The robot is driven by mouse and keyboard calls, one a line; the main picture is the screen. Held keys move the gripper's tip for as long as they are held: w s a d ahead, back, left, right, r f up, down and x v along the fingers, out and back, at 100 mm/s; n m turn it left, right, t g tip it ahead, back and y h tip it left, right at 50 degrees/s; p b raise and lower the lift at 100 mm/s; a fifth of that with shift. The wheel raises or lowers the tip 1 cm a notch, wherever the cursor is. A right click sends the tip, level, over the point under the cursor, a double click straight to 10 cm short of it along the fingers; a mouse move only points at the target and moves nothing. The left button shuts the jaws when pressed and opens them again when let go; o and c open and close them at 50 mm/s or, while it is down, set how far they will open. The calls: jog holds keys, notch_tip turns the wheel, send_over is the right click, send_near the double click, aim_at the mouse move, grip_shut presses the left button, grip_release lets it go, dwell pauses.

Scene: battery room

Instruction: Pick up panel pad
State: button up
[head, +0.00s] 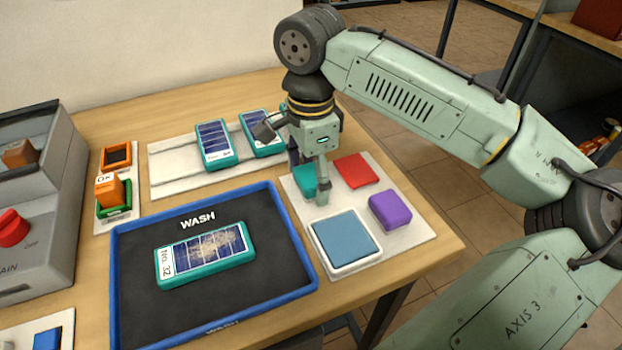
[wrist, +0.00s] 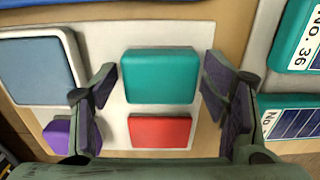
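Several coloured pads lie on a white board, and I see no label naming one as the panel pad. The teal pad (wrist: 160,76) lies between the spread fingers of my gripper (wrist: 157,84) in the wrist view, apart from both. In the head view my gripper (head: 293,160) is open above that teal pad (head: 304,180), partly hiding it. The red pad (head: 355,170) lies beside it. The purple pad (head: 390,210) is at the board's right edge. The blue pad (head: 345,236) sits in a white tray at the near end.
A blue-rimmed WASH tray (head: 283,222) holds a dirty teal panel, No. 32 (head: 205,253).

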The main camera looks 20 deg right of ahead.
aim_at(310, 175)
jog(key=c, duration=1)
jog(key=shift+o, duration=0.2)
jog(key=shift+r, duration=0.1)
jog(key=shift+r, duration=0.6)
notch_tip(310, 175, up, 2)
jog(key=shift+a+r+b, duration=0.1)
jog(key=shift+b, duration=0.45)
jog(key=s+a+b, duration=0.1)
jog(key=s+a, duration=0.2)
jog(key=a, duration=0.1)
jog(key=s+a+r, duration=0.1)
jog(key=s+a, duration=0.3)
jog(key=s+a+b, duration=0.1)
jog(key=s+a, duration=0.2)
jog(key=a, duration=0.1)
jog(key=shift+s+r+b, duration=0.2)
jog(key=shift+s+b, duration=0.1)
jog(key=shift+b, duration=0.05)
